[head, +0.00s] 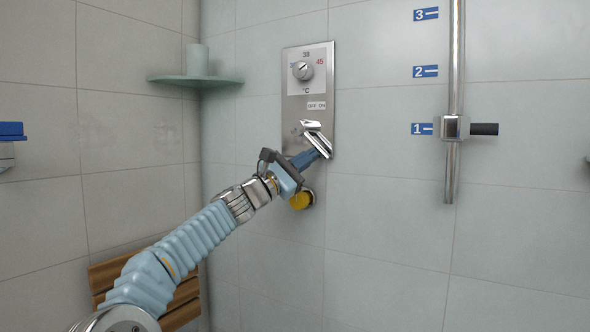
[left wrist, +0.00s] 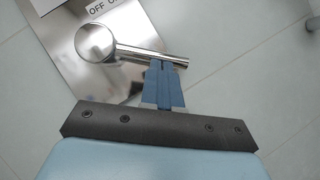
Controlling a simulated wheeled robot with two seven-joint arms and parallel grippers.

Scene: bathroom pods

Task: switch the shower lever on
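The shower lever (head: 319,143) is a shiny metal bar low on the steel shower panel (head: 293,113). In the head view it slants down to the right. In the left wrist view the lever (left wrist: 153,57) runs right from its round hub (left wrist: 95,42). A partly seen "OFF ON" label (left wrist: 103,9) is on the panel. My left gripper (head: 311,157) is at the lever from below. In the left wrist view its blue fingers (left wrist: 167,64) are together, tips at the bar's side; whether they touch is unclear. My right gripper is out of view.
A temperature dial (head: 302,70) is higher on the panel. A yellow round fitting (head: 301,200) is on the wall just below my gripper. A vertical rail (head: 453,170) with a holder stands right. A corner shelf (head: 180,80) and wooden slats (head: 184,303) are left. The wall between panel and rail is clear.

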